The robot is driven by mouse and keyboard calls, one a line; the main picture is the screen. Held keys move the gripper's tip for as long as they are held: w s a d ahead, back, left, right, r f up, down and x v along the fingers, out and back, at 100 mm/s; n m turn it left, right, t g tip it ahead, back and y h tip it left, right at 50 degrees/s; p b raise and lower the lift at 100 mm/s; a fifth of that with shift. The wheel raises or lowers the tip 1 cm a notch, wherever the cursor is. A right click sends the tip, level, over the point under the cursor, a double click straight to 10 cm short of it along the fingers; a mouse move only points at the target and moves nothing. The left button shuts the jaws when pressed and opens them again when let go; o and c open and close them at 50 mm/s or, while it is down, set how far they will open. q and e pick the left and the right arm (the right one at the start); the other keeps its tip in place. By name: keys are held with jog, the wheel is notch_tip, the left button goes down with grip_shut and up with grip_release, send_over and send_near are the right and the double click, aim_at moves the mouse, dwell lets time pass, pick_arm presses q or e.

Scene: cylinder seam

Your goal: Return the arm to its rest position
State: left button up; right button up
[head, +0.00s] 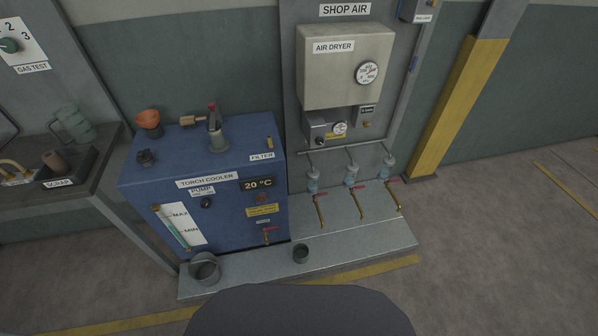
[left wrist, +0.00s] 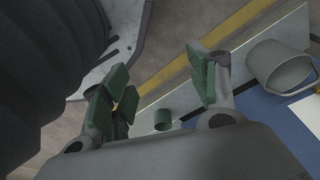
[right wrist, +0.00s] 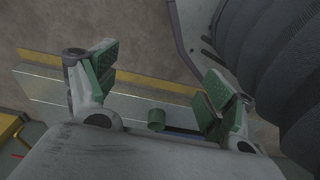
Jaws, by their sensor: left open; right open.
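Neither arm nor gripper shows in the head view. In the left wrist view my left gripper (left wrist: 160,88) is open, its green-padded fingers spread with nothing between the pads. In the right wrist view my right gripper (right wrist: 160,80) is open and empty, its green pads apart. A small dark cup on the grey plinth shows beyond the fingers in both wrist views, clear of both grippers. My own dark ribbed body part stands beside each gripper.
The blue torch cooler (head: 226,222) stands on the grey plinth (head: 345,250), with a grey bucket (head: 205,268) and the small cup (head: 300,253) at its front. The air dryer (head: 335,85) hangs on a panel above three red-handled valves (head: 357,190). Open floor (head: 500,250) lies right.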

pick_arm(q)
jog(key=s+a+r+p, duration=0.1)
jog(key=s+a+p, duration=0.1)
jog(key=s+p, duration=0.4)
jog(key=s+a+r+p, duration=0.2)
jog(key=s+a+p, duration=0.1)
jog(key=s+p, duration=0.4)
jog(key=shift+s+g+y, duration=0.3)
jog(key=shift+s+g, duration=0.1)
jog(key=shift+s, duration=0.6)
pick_arm(e)
jog(key=s+d+r, duration=0.1)
jog(key=s+d, duration=0.1)
jog(key=s, duration=0.5)
jog(key=s+d+r, duration=0.2)
jog(key=s+d, duration=0.1)
jog(key=s, duration=0.5)
jog(key=shift+g+h, duration=0.3)
jog(key=shift+g, duration=0.1)
pick_arm(q)
jog(key=shift+f, duration=0.1)
pick_arm(e)
jog(key=shift+f, duration=0.1)
